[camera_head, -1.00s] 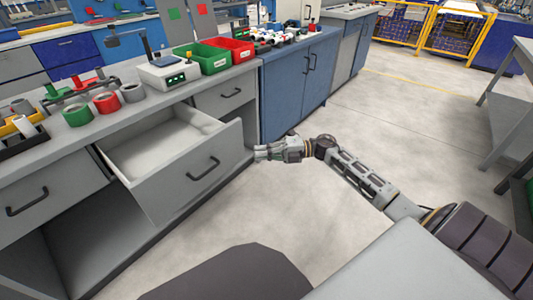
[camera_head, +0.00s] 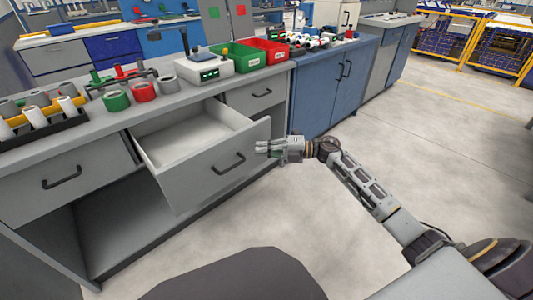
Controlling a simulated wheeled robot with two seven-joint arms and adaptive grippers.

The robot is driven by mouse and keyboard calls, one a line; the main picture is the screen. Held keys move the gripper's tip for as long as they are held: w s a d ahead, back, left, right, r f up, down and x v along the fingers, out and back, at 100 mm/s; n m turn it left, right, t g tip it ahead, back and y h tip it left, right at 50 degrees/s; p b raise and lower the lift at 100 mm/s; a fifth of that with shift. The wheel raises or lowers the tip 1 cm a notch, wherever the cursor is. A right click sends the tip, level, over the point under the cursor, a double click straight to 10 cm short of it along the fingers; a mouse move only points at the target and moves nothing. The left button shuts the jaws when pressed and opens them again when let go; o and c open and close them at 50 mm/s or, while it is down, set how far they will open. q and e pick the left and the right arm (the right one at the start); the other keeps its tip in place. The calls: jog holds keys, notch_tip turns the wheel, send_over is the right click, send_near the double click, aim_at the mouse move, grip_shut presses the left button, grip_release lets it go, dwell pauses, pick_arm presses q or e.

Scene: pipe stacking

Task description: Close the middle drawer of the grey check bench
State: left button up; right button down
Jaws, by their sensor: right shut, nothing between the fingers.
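The grey check bench (camera_head: 105,128) runs along the left of the head view. Its middle drawer (camera_head: 200,183) is pulled out and empty, with a dark bar handle (camera_head: 229,163) on its front. My right gripper (camera_head: 262,148) is shut and empty. Its fingertips point left and overlap the right end of the drawer front in the picture; I cannot tell whether they touch it. My left gripper is not in view.
On the bench top stand green (camera_head: 116,100) and red (camera_head: 144,92) rings, a scale (camera_head: 205,72), a green bin (camera_head: 232,57) and a red bin (camera_head: 263,51). A blue cabinet (camera_head: 335,85) stands beyond the bench. The floor (camera_head: 420,155) at right is clear.

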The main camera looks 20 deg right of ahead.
jog(key=shift+w+a, duration=0.15)
jog(key=shift+w, duration=0.15)
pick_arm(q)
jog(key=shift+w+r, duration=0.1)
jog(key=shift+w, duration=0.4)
pick_arm(e)
jog(key=shift+w, duration=0.15)
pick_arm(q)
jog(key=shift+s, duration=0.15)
